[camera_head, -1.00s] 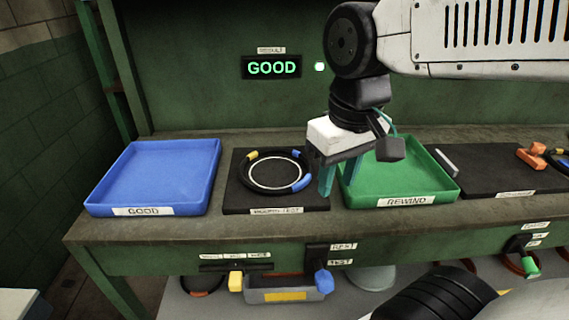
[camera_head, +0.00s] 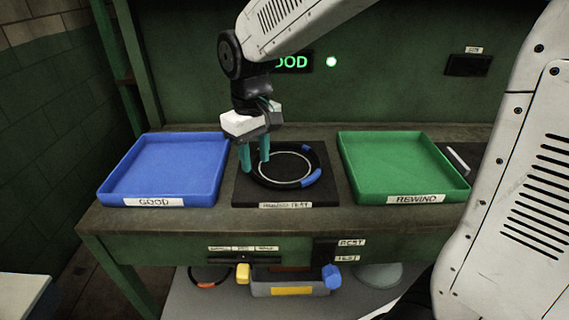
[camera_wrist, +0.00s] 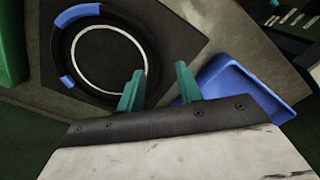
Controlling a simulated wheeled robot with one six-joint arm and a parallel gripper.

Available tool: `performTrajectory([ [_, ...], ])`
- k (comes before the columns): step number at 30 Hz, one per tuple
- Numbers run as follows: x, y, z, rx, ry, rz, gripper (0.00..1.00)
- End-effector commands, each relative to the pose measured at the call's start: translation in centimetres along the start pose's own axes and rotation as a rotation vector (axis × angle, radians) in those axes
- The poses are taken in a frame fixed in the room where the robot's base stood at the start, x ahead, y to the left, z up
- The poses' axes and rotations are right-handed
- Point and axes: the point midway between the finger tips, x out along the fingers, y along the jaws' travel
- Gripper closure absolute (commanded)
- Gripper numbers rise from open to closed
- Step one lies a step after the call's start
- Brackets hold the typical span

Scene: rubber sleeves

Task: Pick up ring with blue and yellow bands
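The ring (camera_head: 311,178) is a black hoop around a thin white circle, lying flat on the black test mat (camera_head: 243,194). Two blue bands show on its right side in the head view; no yellow band is visible now, and the ring's left part is hidden behind my gripper. My gripper (camera_head: 255,163) is over the ring's left side, pointing down, with its two teal fingers apart and nothing between them. In the wrist view the ring (camera_wrist: 77,14) is at upper left, and one finger of my gripper (camera_wrist: 158,88) overlaps its edge. I cannot tell whether it touches.
A blue GOOD tray (camera_head: 112,188) stands left of the mat, empty. An empty green REWIND tray (camera_head: 460,188) stands to the right. The lit result sign (camera_head: 293,62) is on the back wall, partly covered by my arm. A yellow knob (camera_head: 243,274) and a blue knob (camera_head: 332,277) are below the bench edge.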

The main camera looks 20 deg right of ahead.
Motion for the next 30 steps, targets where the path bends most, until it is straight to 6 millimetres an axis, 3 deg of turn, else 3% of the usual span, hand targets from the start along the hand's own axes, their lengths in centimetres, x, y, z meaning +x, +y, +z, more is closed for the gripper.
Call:
performTrajectory([
  [9, 4.2, 0.3, 0.2, 0.001, -0.003, 0.000, 0.65],
  [17, 4.5, 0.3, 0.2, 0.001, 0.000, 0.000, 0.65],
  [21, 4.4, 0.3, 0.2, 0.001, 0.000, 0.000, 1.00],
  [30, 4.4, 0.3, 0.2, 0.001, 0.000, 0.000, 1.00],
])
